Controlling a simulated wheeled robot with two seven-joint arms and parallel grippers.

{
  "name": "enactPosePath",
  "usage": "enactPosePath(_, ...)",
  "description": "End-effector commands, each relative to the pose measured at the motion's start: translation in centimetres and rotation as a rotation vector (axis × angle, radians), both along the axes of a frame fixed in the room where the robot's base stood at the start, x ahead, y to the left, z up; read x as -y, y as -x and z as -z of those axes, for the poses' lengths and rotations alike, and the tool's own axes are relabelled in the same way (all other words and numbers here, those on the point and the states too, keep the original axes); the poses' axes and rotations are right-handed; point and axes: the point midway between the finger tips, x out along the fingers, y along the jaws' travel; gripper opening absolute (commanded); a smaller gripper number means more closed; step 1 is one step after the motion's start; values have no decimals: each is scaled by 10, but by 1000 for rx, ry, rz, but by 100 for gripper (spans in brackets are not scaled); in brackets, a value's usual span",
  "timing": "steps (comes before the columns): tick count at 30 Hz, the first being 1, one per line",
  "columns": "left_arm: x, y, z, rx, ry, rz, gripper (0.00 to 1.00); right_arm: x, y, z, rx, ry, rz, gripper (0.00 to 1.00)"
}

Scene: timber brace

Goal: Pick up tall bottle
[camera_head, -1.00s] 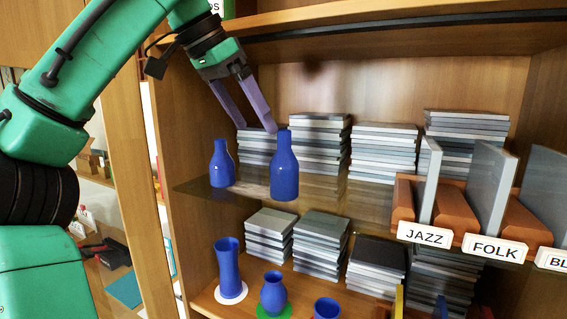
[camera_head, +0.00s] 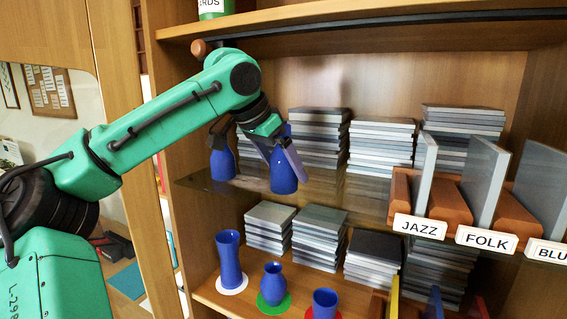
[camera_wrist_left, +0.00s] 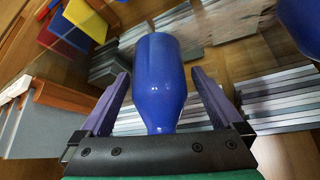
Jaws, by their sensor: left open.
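The tall blue bottle (camera_head: 284,181) stands upright on the glass middle shelf. My left gripper (camera_head: 286,166) is open at it, and its purple fingers and wrist hide the bottle's neck and upper part in the head view. In the left wrist view the bottle (camera_wrist_left: 158,85) lies between the two spread fingers, with a visible gap on each side. My right gripper is in neither view.
A second blue bottle (camera_head: 223,163) stands just left on the same shelf (camera_head: 330,187), partly behind my wrist. Stacks of grey cases (camera_head: 318,140) stand behind and to the right. Blue vases (camera_head: 229,262) stand on the lower shelf.

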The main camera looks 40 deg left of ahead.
Motion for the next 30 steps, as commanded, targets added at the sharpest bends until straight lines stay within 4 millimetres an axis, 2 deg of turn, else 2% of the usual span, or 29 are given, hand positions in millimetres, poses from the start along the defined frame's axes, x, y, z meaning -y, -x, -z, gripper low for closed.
enactPosePath(1, 0, 0, 0, 0, 0, 0, 100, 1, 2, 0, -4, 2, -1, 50)
enactPosePath(5, 0, 0, 0, 1, 0, 0, 50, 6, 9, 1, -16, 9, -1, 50)
enactPosePath(6, 0, 0, 0, 1, 0, 0, 35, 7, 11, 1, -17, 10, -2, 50)
enactPosePath(8, 0, 0, 0, 1, 0, 0, 12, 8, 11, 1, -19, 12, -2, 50)
enactPosePath(9, 0, 0, -1, 2, 0, 0, 5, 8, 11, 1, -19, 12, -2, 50)
enactPosePath(18, 0, 0, -4, 0, -2, -1, 5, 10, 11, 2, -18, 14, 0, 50)
enactPosePath(23, 0, 0, -18, 1, -2, -2, 5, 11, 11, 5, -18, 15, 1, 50)
enactPosePath(26, 0, 0, -35, 2, -1, -3, 5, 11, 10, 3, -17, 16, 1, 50)
enactPosePath(30, -2, 24, -32, 7, 1, 1, 5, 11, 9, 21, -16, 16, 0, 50)
